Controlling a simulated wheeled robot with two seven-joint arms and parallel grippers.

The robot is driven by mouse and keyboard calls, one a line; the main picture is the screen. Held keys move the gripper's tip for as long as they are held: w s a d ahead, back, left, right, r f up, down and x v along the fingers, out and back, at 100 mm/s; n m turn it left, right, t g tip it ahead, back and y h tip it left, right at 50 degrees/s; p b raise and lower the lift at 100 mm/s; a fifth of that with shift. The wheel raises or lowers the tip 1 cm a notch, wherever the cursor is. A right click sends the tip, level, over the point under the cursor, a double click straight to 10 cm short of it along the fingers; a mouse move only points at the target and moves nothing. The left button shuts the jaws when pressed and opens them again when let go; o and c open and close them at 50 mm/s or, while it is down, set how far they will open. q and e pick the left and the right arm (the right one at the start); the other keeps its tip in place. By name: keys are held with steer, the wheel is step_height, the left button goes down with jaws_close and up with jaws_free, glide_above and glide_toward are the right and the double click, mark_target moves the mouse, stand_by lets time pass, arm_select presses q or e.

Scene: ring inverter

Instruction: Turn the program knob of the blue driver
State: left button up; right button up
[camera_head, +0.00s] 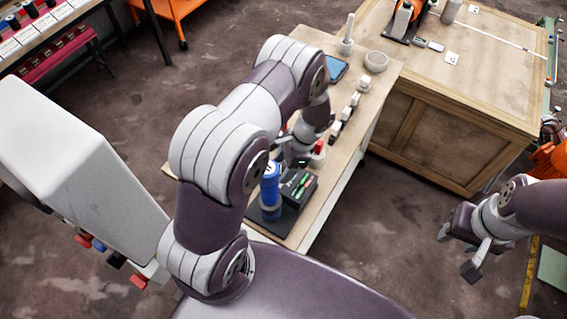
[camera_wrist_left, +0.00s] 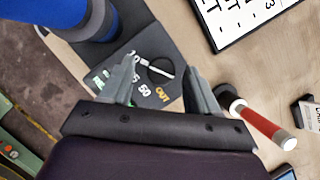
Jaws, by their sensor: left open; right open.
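The blue driver (camera_head: 270,188) stands upright on a dark base (camera_head: 268,222) at the near end of the narrow bench. Its blue body also shows at the top left of the left wrist view (camera_wrist_left: 40,14). There, a black panel (camera_wrist_left: 122,50) bears a round dark knob (camera_wrist_left: 157,73) with a white pointer, beside printed markings. My left gripper (camera_head: 293,158) is behind the driver, over the bench; its fingers (camera_wrist_left: 160,88) are open. The knob appears between the fingertips, but contact cannot be told. My right gripper (camera_head: 474,250) is open and empty over the floor at right.
Small blocks, a phone-like device (camera_head: 336,68) and a white bowl (camera_head: 376,61) are further along the bench. A wooden cabinet (camera_head: 455,140) stands behind.

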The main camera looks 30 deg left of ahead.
arm_select(q)
steer(key=shift+w+a+f, duration=0.1)
steer(key=shift+w+f, duration=0.05)
steer(key=shift+c, duration=0.3)
steer(key=c, duration=1)
